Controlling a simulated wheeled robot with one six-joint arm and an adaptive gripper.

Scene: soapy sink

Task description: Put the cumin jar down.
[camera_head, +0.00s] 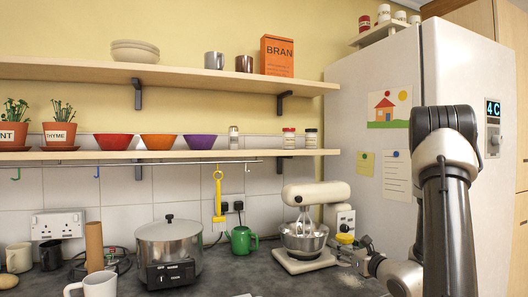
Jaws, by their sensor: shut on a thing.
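My gripper (357,246) is low at the right of the counter, just right of the stand mixer. It is shut on a small jar with a yellow top (345,238), which I take to be the cumin jar. The label is too small to read. The fingers and my wrist hide part of the jar. I cannot tell whether its base touches the counter.
The stand mixer (318,194) with its steel bowl stands close left of my gripper. A green mug (243,240) and a steel cooker (169,246) are further left. Two jars (289,138) (311,138) stand on the lower shelf (60,155). The fridge (345,95) is at right.

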